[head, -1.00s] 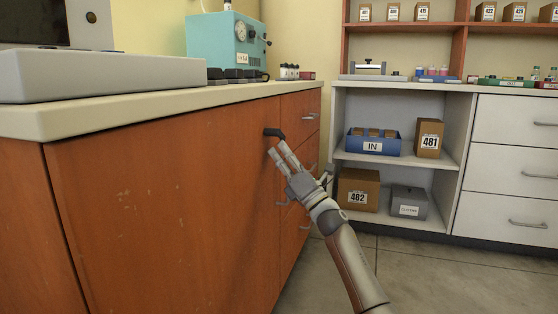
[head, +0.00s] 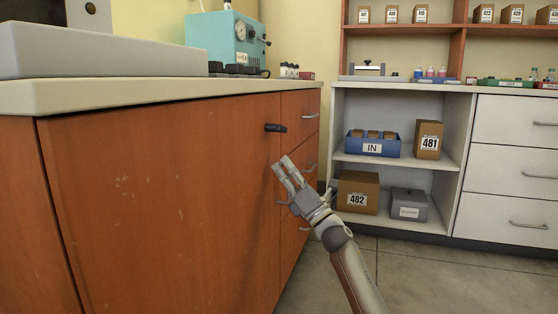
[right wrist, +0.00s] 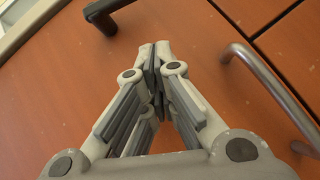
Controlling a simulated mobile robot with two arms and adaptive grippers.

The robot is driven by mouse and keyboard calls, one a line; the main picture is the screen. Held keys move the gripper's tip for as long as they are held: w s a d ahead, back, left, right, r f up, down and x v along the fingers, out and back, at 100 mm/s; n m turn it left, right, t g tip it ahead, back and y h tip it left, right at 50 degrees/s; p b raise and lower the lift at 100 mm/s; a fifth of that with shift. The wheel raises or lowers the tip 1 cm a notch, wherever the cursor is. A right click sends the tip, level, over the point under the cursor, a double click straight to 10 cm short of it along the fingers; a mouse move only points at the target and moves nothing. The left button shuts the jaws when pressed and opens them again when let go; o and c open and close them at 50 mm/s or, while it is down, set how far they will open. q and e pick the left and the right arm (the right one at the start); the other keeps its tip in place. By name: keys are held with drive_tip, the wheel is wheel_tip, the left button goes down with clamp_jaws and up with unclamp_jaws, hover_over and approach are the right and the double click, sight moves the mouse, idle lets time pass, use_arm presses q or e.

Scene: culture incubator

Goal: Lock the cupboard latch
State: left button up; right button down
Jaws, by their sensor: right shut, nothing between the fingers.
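The cupboard door (head: 165,200) is an orange-brown wood panel, shut under the pale counter. Its latch (head: 275,128) is a small black lever near the door's upper right edge, lying about level and reaching right to the seam beside the drawers. It also shows in the right wrist view (right wrist: 103,14) at the top left, ahead of the fingers. My right gripper (head: 282,164) is below the latch, apart from it and close to the cupboard front. In the right wrist view its fingertips (right wrist: 161,50) are together with nothing between them. My left gripper is out of view.
Drawers with metal handles (head: 310,116) are right of the door; one bar handle (right wrist: 268,85) is close to the right fingers. A teal machine (head: 228,42) stands on the counter. White shelves hold a blue bin (head: 372,147) and boxes. Floor at the lower right is clear.

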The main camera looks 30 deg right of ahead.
drive_tip(key=d+p+v, duration=0.1)
drive_tip(key=p+v, duration=0.1)
drive_tip(key=v, duration=0.6)
drive_tip(key=shift+d+p, duration=0.2)
drive_tip(key=shift+p, duration=0.15)
drive_tip(key=shift+w+f, duration=0.15)
